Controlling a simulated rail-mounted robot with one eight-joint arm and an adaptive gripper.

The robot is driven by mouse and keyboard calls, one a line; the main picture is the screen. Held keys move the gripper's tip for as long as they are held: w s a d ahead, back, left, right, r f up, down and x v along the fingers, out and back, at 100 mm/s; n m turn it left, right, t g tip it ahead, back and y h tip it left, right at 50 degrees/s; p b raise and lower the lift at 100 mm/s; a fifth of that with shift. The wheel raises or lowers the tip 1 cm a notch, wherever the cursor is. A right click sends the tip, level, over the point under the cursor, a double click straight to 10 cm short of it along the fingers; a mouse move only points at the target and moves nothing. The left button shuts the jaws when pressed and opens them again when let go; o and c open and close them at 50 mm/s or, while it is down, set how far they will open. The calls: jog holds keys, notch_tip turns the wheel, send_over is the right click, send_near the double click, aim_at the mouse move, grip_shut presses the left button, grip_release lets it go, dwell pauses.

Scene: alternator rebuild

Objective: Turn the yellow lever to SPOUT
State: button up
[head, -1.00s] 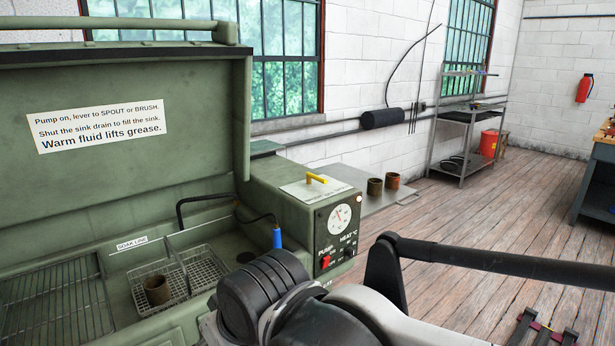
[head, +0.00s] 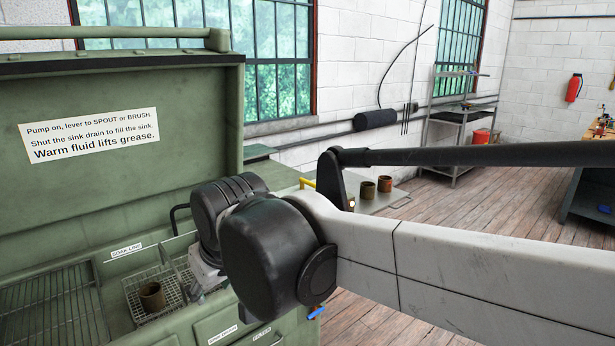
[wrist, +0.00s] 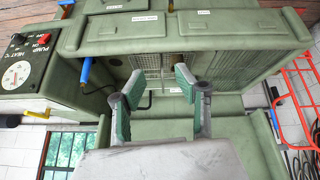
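The yellow lever (head: 307,184) shows in the head view on top of the green washer's control box, partly hidden behind my arm. The wrist view is turned upside down. I cannot read the lever's position labels. My gripper (wrist: 160,84) is open and empty, with its green-padded fingers apart over the washer's sink area. It is well to one side of the lever. In the head view my arm hides most of the gripper and the control box.
A brown cup (head: 151,296) stands in a wire basket in the sink. Two brown cups (head: 375,188) stand on a side shelf beyond the control box. The raised green lid (head: 120,90) stands behind the sink. A blue-handled tool (wrist: 86,70) is beside the control box.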

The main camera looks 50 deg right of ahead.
jog(key=w+d+r+g+h+p, duration=0.15)
jog(key=w+d+r+p, duration=0.25)
jog(key=w+d+r, duration=0.6)
jog(key=w+d+r+g+p, duration=0.1)
jog(key=w+d+r+p, duration=0.15)
jog(key=d, duration=0.55)
jog(key=w+d+r+g+p, duration=0.1)
jog(key=w+d+p, duration=0.1)
jog(key=w+d, duration=0.35)
jog(key=w+d+r+g+p, duration=0.1)
jog(key=w+d+p, duration=0.1)
jog(key=d, duration=0.7)
jog(key=w+d+f+m+g+p, duration=0.1)
jog(key=d+f+g+p, duration=0.15)
jog(key=d, duration=1.15)
jog(key=shift+t, duration=0.3)
jog(key=p+x, duration=0.1)
jog(key=x, duration=1.2)
jog(key=shift+a+f, duration=0.15)
jog(key=shift+c, duration=0.5)
grip_shut()
